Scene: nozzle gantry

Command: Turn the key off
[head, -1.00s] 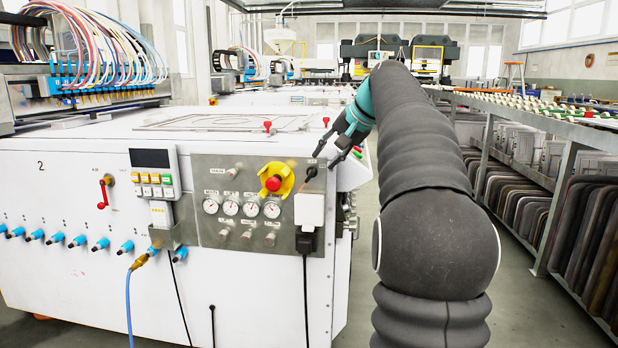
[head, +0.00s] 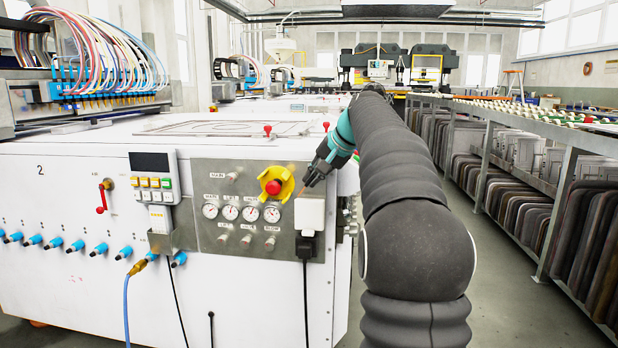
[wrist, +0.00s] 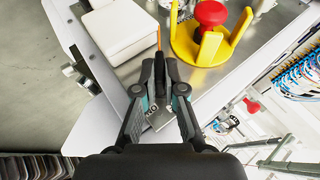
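The key (wrist: 158,72) is a dark, narrow piece on the metal control panel (head: 240,240), next to the white box and the yellow-guarded red button. My gripper (head: 314,182) reaches down to the panel's upper right corner and hides the key in the head view. In the wrist view my gripper (wrist: 158,68) has its two fingers close together, one on each side of the key, and looks shut on it. A thin orange strip (wrist: 158,38) shows just beyond the fingertips. A label, partly covered by the fingers, seems to read "ON".
The red button (head: 273,187) in its yellow guard sits left of my gripper. A white box (head: 310,213) with a black plug and cable is just below. Gauges line the panel. An aisle and a rack (head: 560,150) lie to the right.

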